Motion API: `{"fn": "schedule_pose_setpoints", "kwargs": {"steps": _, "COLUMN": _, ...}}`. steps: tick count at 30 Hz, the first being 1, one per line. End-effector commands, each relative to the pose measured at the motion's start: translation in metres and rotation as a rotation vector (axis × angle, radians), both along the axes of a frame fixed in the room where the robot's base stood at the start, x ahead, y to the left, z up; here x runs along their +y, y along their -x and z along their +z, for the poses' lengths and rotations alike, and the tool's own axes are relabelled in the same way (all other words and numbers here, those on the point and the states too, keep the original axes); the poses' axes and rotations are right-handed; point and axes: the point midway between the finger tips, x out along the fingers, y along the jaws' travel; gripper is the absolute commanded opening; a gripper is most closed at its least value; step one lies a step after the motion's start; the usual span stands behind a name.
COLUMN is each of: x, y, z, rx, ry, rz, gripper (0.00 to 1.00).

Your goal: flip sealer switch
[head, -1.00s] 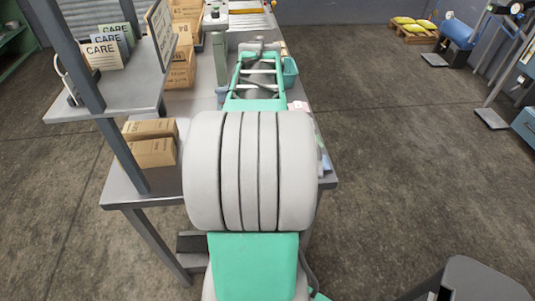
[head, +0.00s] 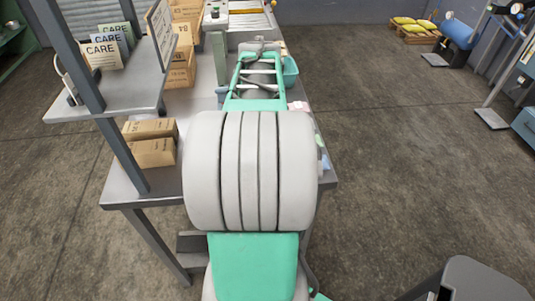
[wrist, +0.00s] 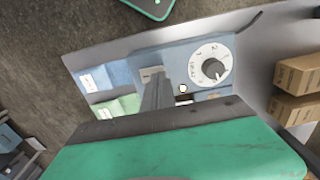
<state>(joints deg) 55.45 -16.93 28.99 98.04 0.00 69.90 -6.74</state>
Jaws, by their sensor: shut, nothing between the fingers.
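The blue sealer housing (wrist: 222,46) shows in the wrist view, with a round white dial and black knob (wrist: 212,69) on its face. A small pale button or lamp (wrist: 183,88) sits beside my fingers. A dark reddish part lies below the dial, partly hidden, and I cannot tell if it is the switch. My gripper (wrist: 160,78) is shut and empty, its fingers over the sealer's face near a small pale label (wrist: 150,73). I cannot tell whether the fingertips touch it. In the head view my arm hides the sealer and the gripper.
Cardboard boxes (head: 151,153) stand left of my arm on the grey table; they also show in the wrist view (wrist: 297,74). Blue packets (wrist: 96,79) and green packets (wrist: 115,106) lie beside the sealer. A shelf with cards (head: 104,53) overhangs the left.

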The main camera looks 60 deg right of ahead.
Motion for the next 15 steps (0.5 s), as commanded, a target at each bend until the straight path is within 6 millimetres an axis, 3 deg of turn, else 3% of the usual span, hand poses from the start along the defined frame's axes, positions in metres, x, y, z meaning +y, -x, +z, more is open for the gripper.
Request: {"fn": "schedule_pose_setpoints", "kwargs": {"steps": 15, "x": 0.0001, "y": 0.0001, "z": -0.0082, "rx": 0.001, "ry": -0.001, "rz": 0.000, "gripper": 0.00}}
